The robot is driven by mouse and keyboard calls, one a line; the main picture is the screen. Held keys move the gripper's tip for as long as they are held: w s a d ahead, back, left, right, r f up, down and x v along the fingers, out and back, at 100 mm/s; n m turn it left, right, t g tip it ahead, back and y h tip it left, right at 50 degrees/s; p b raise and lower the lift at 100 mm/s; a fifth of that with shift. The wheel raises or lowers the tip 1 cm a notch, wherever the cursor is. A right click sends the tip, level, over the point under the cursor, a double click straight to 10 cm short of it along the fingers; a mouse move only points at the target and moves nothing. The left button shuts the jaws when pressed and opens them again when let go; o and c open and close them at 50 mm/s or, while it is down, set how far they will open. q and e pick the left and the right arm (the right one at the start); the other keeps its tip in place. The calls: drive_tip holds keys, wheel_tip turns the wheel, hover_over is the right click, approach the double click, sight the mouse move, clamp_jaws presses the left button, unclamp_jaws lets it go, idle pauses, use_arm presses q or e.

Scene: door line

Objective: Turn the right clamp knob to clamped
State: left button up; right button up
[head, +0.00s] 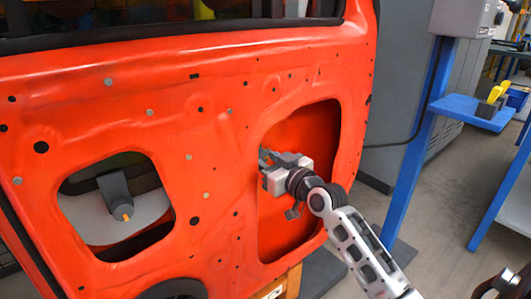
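A red door panel (225,120) fills the left and middle of the head view. In its left opening, a dark grey clamp knob (116,190) with an orange mark at its lower end sits in front of a light grey plate (152,207). My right gripper (264,158) is at the left side of the panel's right opening, its arm coming in from the lower right. Its fingertips are small and partly hidden, so I cannot tell if they are open or shut. No right clamp knob can be made out; the gripper and wrist cover part of that opening. My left gripper is out of view.
A blue post (408,150) stands right of the panel, with a blue shelf (462,108) holding a yellow and black object (492,98). A grey cabinet (395,60) and a dark cable are behind. Grey floor (440,215) is open at the right.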

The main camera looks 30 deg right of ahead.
drive_tip(key=shift+r+m+p, duration=0.25)
drive_tip(key=shift+m+p, duration=0.15)
drive_tip(key=shift+m, duration=0.1)
drive_tip(key=shift+m+p, duration=0.35)
drive_tip(key=shift+m, duration=0.15)
drive_tip(key=m+p, duration=0.3)
drive_tip(key=m, duration=0.1)
drive_tip(key=shift+f+m, duration=0.1)
drive_tip(key=shift+m, duration=0.2)
drive_tip(key=m+p, duration=0.1)
drive_tip(key=m, duration=0.4)
drive_tip(key=shift+p, duration=0.35)
drive_tip(key=shift+f+m, duration=0.1)
drive_tip(key=shift+m, duration=1.1)
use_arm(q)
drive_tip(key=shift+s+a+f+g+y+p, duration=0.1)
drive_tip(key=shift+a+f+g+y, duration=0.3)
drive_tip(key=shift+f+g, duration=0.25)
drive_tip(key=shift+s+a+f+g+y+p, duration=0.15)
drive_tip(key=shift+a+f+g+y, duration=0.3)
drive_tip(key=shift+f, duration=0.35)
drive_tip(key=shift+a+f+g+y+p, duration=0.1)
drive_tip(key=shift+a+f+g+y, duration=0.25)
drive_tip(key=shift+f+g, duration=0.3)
use_arm(e)
drive_tip(key=shift+m, duration=0.8)
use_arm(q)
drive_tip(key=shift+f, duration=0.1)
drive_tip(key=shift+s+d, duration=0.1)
